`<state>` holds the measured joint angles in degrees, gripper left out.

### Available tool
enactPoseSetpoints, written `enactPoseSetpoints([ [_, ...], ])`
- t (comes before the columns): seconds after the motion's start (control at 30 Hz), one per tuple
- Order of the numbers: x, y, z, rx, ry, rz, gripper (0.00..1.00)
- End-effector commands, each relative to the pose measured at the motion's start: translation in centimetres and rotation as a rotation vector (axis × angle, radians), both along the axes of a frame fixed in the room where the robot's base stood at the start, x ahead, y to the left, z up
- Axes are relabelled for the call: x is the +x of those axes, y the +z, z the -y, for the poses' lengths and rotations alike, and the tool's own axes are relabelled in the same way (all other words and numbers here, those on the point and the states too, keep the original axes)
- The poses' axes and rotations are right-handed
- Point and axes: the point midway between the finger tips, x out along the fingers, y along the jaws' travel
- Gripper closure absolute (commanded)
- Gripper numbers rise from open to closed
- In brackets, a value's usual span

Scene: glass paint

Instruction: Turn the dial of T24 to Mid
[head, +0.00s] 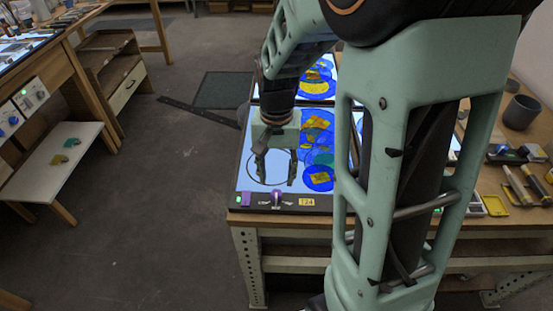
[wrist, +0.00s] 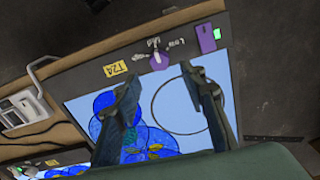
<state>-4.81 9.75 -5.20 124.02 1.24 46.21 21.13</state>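The light panel T24 (head: 243,184) lies on the bench, glowing white, with a dark front strip. A yellow T24 label (head: 307,202) is on the strip and shows upside down in the wrist view (wrist: 115,68). Left of the label in the head view is the dial, a small purple knob (head: 277,196); it also shows in the wrist view (wrist: 158,62), near the printed words Mid and Low. I cannot tell exactly where its pointer stands. My gripper (head: 276,181) is open and empty over the panel, its fingers (wrist: 160,75) apart and pointing toward the dial, not visibly touching it.
A purple block (wrist: 206,38) with a green light sits on the strip beside the dial. Blue and yellow glass pieces (head: 319,178) lie on the panel near my gripper. A grey cup (head: 521,112) and tools stand at right. Open floor (head: 150,230) is left of the bench.

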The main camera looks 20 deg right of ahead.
Motion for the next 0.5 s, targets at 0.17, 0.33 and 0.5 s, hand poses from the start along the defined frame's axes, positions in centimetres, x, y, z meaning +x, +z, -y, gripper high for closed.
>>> enactPoseSetpoints([
  [0.17,0.1,3.6,0.0,0.0,-0.001,0.004,0.61],
  [0.33,0.0,5.5,0.0,-0.001,-0.001,0.002,0.61],
  [0.5,0.0,6.0,0.0,-0.001,-0.001,0.0,0.61],
])
